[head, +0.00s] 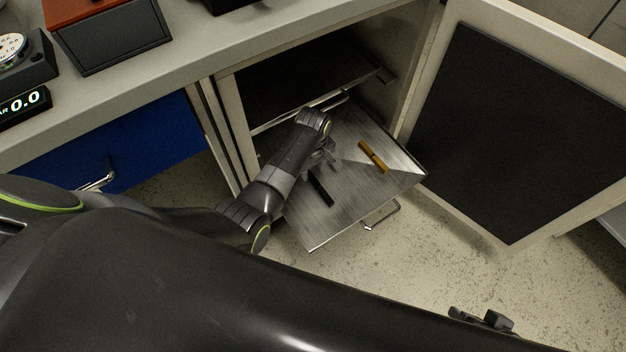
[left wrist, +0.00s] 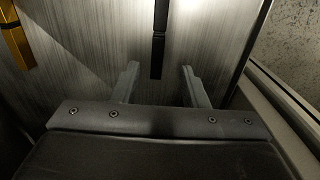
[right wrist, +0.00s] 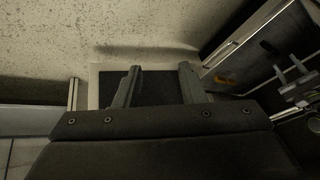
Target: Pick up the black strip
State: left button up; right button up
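The black strip (head: 321,188) lies on a pulled-out metal tray (head: 345,205) in the open cabinet. My left gripper (head: 328,155) is over the tray, beside the strip in the head view. In the left wrist view the strip (left wrist: 158,40) runs down from the top edge, and its lower end lies in line with the gap between the open fingers (left wrist: 160,68). The fingers hold nothing; their height above the tray is hard to tell. My right gripper (right wrist: 160,68) is open and empty, away from the tray, with a dark panel showing beyond its fingers.
A yellow-brown bar (head: 373,157) lies on the same tray, right of the strip in the head view. The open cabinet door (head: 520,130) stands to the right. A dark shelf (head: 300,85) is above the tray. A blue drawer front (head: 130,145) is to the left.

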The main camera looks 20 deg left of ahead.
aim_at(315, 181)
pick_arm(q)
jog(key=shift+d+f+b, duration=0.15)
jog(key=shift+f+b, duration=0.2)
jog(key=shift+f, duration=0.25)
jog(key=shift+d+f+b, duration=0.15)
jog(key=shift+f+b, duration=0.2)
jog(key=shift+f, duration=0.25)
notch_tip(315, 181, down, 2)
jog(key=shift+f+b, duration=0.15)
jog(key=shift+b, duration=0.5)
jog(key=shift+f, duration=0.1)
pick_arm(e)
jog(key=w+d+r+t+h, duration=0.2)
jog(key=w+d+r+t, duration=0.1)
jog(key=w+r+t, duration=0.8)
jog(key=shift+w+d+r+t+h, duration=0.35)
jog(key=shift+w+r, duration=0.55)
jog(key=shift+r, duration=0.85)
jog(key=shift+a, duration=0.1)
pick_arm(q)
grip_shut()
